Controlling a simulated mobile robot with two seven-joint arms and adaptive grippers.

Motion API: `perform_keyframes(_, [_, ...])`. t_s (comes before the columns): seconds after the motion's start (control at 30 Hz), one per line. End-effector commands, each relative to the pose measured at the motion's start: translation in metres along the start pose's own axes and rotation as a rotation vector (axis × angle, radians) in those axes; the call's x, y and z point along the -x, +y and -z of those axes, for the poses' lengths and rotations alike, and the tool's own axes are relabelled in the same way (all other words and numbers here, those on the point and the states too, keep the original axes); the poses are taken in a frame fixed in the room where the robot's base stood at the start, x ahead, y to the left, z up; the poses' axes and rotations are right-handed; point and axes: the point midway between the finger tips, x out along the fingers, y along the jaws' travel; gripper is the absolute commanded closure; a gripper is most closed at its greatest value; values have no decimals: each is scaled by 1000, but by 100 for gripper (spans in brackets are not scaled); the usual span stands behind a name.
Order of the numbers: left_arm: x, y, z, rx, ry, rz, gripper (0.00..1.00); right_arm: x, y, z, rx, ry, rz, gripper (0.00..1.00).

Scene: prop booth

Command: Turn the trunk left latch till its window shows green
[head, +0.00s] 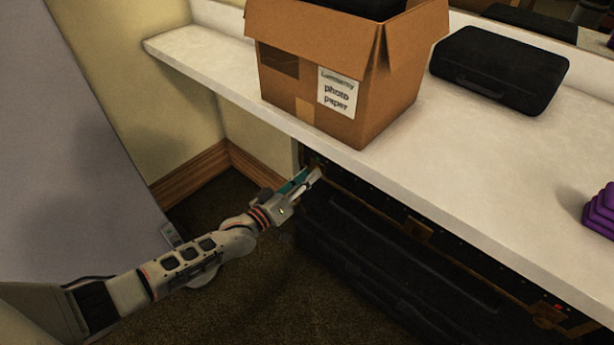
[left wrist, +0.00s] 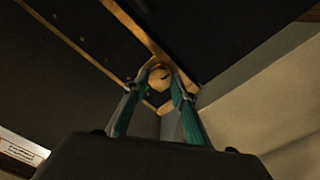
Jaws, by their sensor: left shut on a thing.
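The black trunk (head: 375,262) with brass-coloured edging stands under the white counter. It also shows in the left wrist view as dark panels with brass strips (left wrist: 215,30). My left gripper (head: 312,174) is at the trunk's upper left end. In the left wrist view its teal fingers (left wrist: 160,92) are shut on the left latch (left wrist: 160,76), a rounded brass-coloured knob with a dark slot. In the head view the gripper hides this latch. I cannot make out its window or colour in either view. My right gripper is not in view.
An open cardboard box (head: 330,100) labelled photo paper and a black case (head: 500,70) stand on the counter (head: 440,165). A purple object (head: 602,208) is at the right. Another brass latch (head: 546,314) with a small red spot is at the trunk's right. The counter edge overhangs the trunk closely.

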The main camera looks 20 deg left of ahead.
Motion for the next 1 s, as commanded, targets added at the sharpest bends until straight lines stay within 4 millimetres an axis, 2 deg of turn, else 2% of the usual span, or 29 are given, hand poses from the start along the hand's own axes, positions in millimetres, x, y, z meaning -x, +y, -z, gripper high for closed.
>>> perform_keyframes(0.33, [0,0,-1,145,4,5,96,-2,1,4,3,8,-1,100])
perform_keyframes(0.9, [0,0,-2,172,4,6,96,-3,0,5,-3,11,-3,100])
perform_keyframes(0.93, [0,0,-2,172,4,6,67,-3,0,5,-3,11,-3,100])
perform_keyframes(0.97, [0,0,-2,172,4,6,59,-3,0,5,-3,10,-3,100])
perform_keyframes(1.0, [0,0,-1,172,5,6,57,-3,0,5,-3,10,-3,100])
